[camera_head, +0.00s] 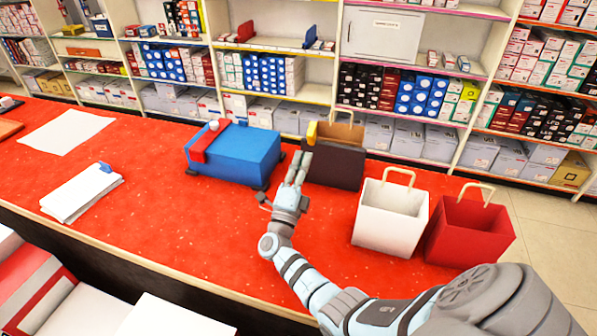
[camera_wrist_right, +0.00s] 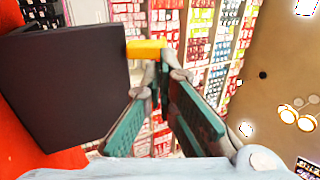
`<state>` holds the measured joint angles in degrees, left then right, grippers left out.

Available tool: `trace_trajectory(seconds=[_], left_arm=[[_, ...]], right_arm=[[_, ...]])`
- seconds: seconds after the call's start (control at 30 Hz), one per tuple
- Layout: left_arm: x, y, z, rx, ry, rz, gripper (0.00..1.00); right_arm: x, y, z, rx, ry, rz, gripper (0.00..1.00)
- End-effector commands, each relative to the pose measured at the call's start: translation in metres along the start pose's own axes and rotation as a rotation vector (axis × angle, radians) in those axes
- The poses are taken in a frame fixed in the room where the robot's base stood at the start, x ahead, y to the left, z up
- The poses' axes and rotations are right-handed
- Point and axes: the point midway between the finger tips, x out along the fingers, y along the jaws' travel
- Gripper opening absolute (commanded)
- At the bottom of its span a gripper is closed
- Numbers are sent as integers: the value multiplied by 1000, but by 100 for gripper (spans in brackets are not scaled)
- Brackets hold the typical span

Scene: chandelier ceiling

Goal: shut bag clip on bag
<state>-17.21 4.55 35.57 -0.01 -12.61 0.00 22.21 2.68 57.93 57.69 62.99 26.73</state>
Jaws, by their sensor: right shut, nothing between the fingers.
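A dark brown paper bag (camera_head: 335,166) with a tan handle stands on the red counter. A yellow clip (camera_head: 311,133) sits at the left end of its top edge. In the right wrist view the dark bag (camera_wrist_right: 70,90) fills the left side, and the yellow clip (camera_wrist_right: 146,50) juts out past its edge. My right gripper (camera_head: 301,162) is just left of the bag, below the clip. Its fingertips (camera_wrist_right: 158,72) are together and empty, close to the clip; I cannot tell whether they touch it. My left gripper is out of view.
A blue box-shaped item (camera_head: 240,152) with a red part stands left of my right gripper. A white bag (camera_head: 388,212) and a red bag (camera_head: 470,232) stand to the right, near my forearm. A paper stack (camera_head: 80,195) lies left. The counter's front middle is clear.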

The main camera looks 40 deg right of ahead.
Motion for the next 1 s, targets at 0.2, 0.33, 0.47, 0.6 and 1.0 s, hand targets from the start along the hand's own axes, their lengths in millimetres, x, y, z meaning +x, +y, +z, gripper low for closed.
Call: trace_trajectory(seconds=[0.2, 0.33, 0.47, 0.6, 1.0], left_arm=[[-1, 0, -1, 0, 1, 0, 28], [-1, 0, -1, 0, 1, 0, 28], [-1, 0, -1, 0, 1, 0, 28], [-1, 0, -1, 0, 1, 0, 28], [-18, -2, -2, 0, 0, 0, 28]], right_arm=[[33, 0, 1, 0, -1, 0, 0], [41, 0, 1, 1, -2, 1, 0], [42, 0, 1, 1, -2, 1, 0], [42, 0, 1, 1, -2, 1, 0], [44, -4, 0, 0, 0, 49, 0]])
